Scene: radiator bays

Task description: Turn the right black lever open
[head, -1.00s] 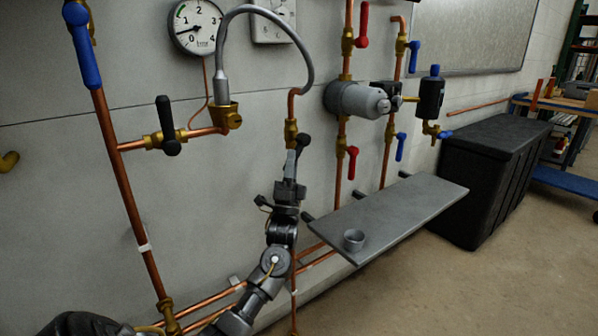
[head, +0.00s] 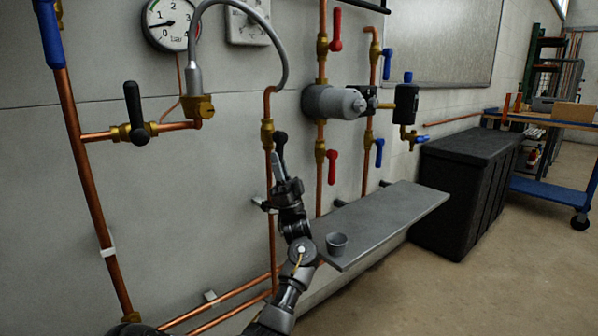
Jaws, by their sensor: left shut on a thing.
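The right black lever (head: 281,139) is on a brass valve (head: 267,134) in the vertical copper pipe below the grey hose. Its rounded black end shows above my fingers, and the rest is partly hidden by them. My left gripper (head: 279,166) reaches up from below and is shut on this lever. The lever's exact angle to the pipe is hard to tell. The left black lever (head: 132,104) stands upright on its own brass valve, across a horizontal pipe. My right gripper is not in view.
A grey shelf (head: 395,222) with a small grey cup (head: 337,243) juts out right of my arm. Red levers (head: 331,167) and blue levers (head: 379,153) sit on nearby pipes. A black chest (head: 465,185) stands farther right. A pressure gauge (head: 170,22) hangs upper left.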

